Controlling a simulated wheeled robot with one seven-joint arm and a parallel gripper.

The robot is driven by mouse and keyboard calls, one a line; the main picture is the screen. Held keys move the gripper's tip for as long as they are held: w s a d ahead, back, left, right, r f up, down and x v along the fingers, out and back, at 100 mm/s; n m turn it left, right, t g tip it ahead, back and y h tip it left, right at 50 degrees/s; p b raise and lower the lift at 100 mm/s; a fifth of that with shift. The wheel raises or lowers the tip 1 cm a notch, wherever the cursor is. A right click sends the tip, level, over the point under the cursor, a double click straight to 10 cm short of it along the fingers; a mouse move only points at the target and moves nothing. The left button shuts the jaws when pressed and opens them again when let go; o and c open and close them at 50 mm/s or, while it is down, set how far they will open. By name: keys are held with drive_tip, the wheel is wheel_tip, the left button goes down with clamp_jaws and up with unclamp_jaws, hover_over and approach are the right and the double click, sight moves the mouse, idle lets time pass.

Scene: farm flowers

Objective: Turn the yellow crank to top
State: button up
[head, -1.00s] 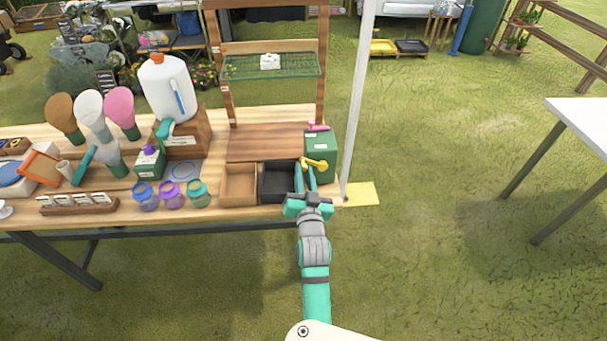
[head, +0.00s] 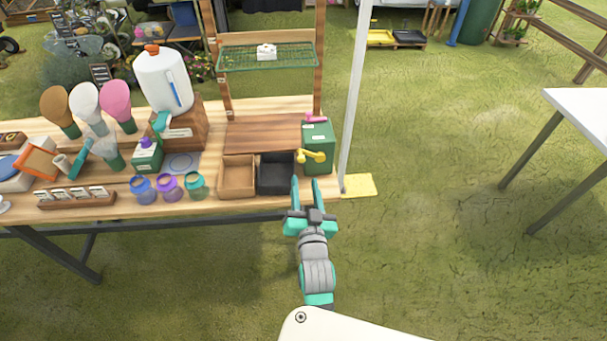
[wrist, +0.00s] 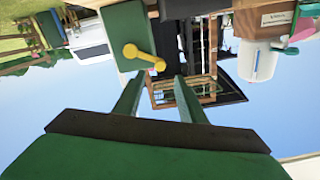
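The yellow crank (head: 310,156) sits on the front of a green box (head: 318,135) at the right end of the wooden table. In the head view its arm lies roughly sideways. The crank also shows in the wrist view (wrist: 144,57), just beyond my fingers, where the scene appears upside down. My gripper (head: 304,181) is open and empty, in front of and below the crank in the head view. Its two green fingers are apart, with a clear gap in the wrist view (wrist: 156,88). They do not appear to touch the crank.
A black tray (head: 276,187) and a brown wooden tray (head: 237,190) stand left of the green box. A pink item (head: 316,118) lies on the box. A white post (head: 356,100) rises just right of the table. Grass to the right is open up to a white table (head: 585,125).

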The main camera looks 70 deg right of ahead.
drive_tip(key=shift+v, duration=1.3)
drive_tip(key=w+a+f+n+t+y, duration=0.2)
drive_tip(key=w+a+f+n, duration=0.1)
drive_tip(key=a, duration=0.6)
drive_tip(key=w+a+f+n+t+y, duration=0.2)
drive_tip(key=w+a+f, duration=0.1)
drive_tip(key=a, duration=0.6)
drive_tip(key=w+a+f+n+t+y, duration=0.2)
drive_tip(key=w+a+n, duration=0.1)
drive_tip(key=a, duration=0.6)
drive_tip(key=s+a+n+t+y, duration=0.1)
drive_tip(key=s+a+n+y, duration=0.3)
drive_tip(key=a, duration=0.7)
drive_tip(key=s+a+n+t+y, duration=0.1)
drive_tip(key=s+a+n+y, duration=0.4)
drive_tip(key=a, duration=0.7)
drive_tip(key=shift+s+r+y, duration=0.35)
drive_tip(key=shift+s+y, duration=0.45)
drive_tip(key=shift+s, duration=0.25)
